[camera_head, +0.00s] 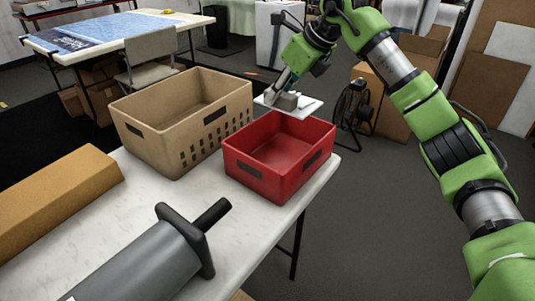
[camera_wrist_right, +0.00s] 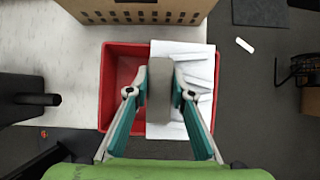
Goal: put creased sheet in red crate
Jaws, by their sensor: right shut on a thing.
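The creased white sheet (camera_head: 308,109) hangs level above the far edge of the red crate (camera_head: 262,178) in the head view. A grey block (camera_head: 287,101) sits on the sheet, and my right gripper (camera_head: 279,96) is shut on that block. In the right wrist view the fingers (camera_wrist_right: 160,92) clasp the grey block, with the sheet (camera_wrist_right: 198,65) and its crease lines beneath. The sheet covers the right part of the red crate (camera_wrist_right: 118,78) from there. The visible crate floor is empty. My left gripper is not in view.
A tan crate (camera_head: 150,140) stands left of the red crate on the white table (camera_head: 115,210). A grey roll with black end (camera_head: 150,265) lies at the front, and a long brown box (camera_head: 60,190) at the left. A black fan (camera_head: 355,110) stands beyond the table.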

